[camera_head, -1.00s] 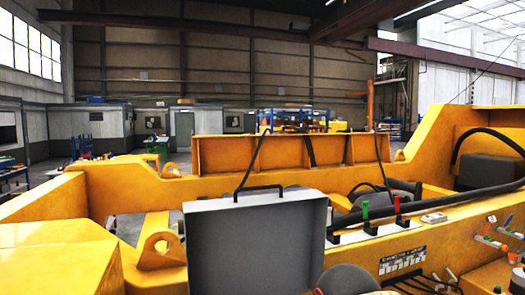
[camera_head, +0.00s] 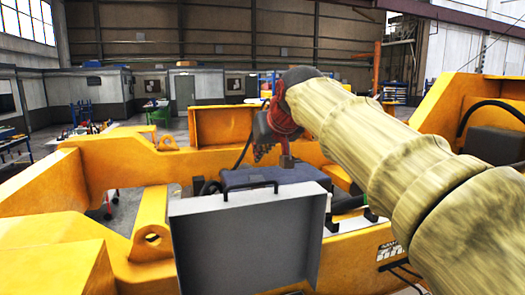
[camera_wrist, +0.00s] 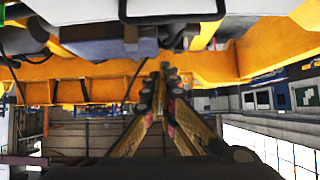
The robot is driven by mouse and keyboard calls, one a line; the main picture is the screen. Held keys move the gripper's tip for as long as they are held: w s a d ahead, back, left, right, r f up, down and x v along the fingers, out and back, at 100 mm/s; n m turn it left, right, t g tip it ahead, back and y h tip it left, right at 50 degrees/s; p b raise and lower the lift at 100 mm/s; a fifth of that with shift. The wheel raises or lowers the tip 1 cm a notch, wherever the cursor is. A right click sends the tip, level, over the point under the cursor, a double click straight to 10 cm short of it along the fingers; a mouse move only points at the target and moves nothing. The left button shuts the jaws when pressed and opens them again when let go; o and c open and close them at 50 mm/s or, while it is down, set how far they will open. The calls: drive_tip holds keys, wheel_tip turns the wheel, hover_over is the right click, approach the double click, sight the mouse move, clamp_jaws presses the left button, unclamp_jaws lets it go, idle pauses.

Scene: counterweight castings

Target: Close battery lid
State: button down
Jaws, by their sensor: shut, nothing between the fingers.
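The battery lid (camera_head: 248,245) is a grey, shallow, box-like panel standing open and upright in the middle of the head view. A black loop handle (camera_head: 250,187) is on its top edge. Directly behind it is a dark blue-grey box (camera_head: 240,178), partly hidden by the lid. My gripper (camera_head: 286,160) is above and behind the lid, near the box, apart from the lid. In the wrist view its two fingers (camera_wrist: 165,72) meet at the tips, shut and empty. A black loop like the handle (camera_wrist: 172,18) shows beyond the fingertips at the top of that view.
A yellow steel frame (camera_head: 85,200) surrounds the lid, with a lifting lug (camera_head: 152,243) at its left. Black cables and the frame's raised right end (camera_head: 465,115) lie to the right. Open hall floor is behind on the left.

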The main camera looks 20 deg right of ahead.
drive_tip(key=x, duration=0.6)
drive_tip(key=s, duration=0.1)
drive_tip(key=s+f, duration=0.1)
drive_tip(key=s, duration=0.1)
drive_tip(key=shift+s+f+b, duration=0.25)
drive_tip(key=shift+f+b, duration=0.05)
drive_tip(key=shift+f, duration=0.35)
drive_tip(key=shift+r, duration=0.1)
